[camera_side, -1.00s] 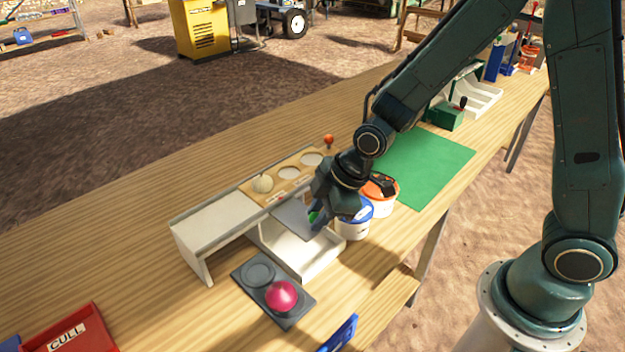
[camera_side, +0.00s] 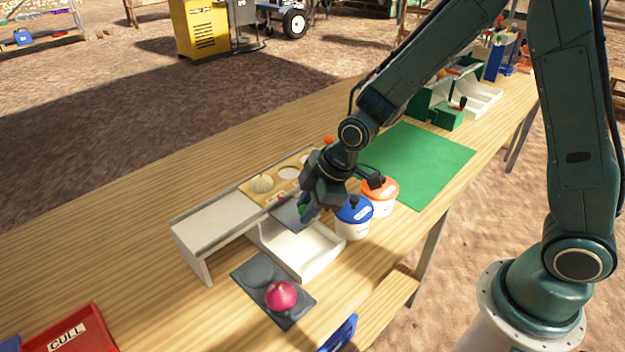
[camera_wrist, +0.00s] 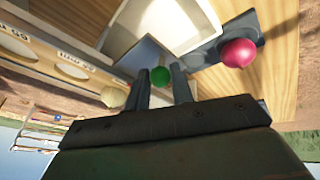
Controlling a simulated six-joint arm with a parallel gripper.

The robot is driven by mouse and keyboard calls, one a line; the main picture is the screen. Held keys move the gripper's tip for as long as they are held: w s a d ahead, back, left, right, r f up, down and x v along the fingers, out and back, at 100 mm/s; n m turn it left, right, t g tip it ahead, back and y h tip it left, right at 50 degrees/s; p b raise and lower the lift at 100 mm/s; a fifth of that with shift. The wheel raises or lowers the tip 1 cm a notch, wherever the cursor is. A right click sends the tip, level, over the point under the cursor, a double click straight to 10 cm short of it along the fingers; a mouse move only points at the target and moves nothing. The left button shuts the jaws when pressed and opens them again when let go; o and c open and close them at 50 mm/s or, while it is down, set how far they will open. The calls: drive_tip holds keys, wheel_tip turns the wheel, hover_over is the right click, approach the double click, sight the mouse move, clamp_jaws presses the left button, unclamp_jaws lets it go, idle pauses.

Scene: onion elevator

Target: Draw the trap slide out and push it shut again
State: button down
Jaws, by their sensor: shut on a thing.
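The trap slide (camera_side: 287,213) is a grey plate sticking out from the front of the white bench unit (camera_side: 215,215), above a white tray (camera_side: 300,250). Its green knob (camera_side: 302,209) is mostly hidden by my gripper (camera_side: 306,214) in the side view. In the wrist view the green knob (camera_wrist: 160,77) sits between the two fingertips of my gripper (camera_wrist: 160,82), which is shut on it. The slide's grey plate also shows in the wrist view (camera_wrist: 139,58), partly out.
A blue-lidded tub (camera_side: 353,215) and an orange-lidded tub (camera_side: 381,194) stand close right of my gripper. A pink onion (camera_side: 281,296) rests on a dark plate (camera_side: 258,273) in front. A pale onion (camera_side: 262,184) lies on the wooden sizing board. The green mat (camera_side: 425,165) is clear.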

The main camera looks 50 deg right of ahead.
drive_tip(key=shift+w+f, duration=0.1)
drive_tip(key=shift+w, duration=2.45)
drive_tip(key=c, duration=1.1)
unclamp_jaws()
drive_tip(key=shift+w, duration=0.1)
drive_tip(key=shift+r, duration=3.1)
drive_tip(key=shift+r, duration=0.1)
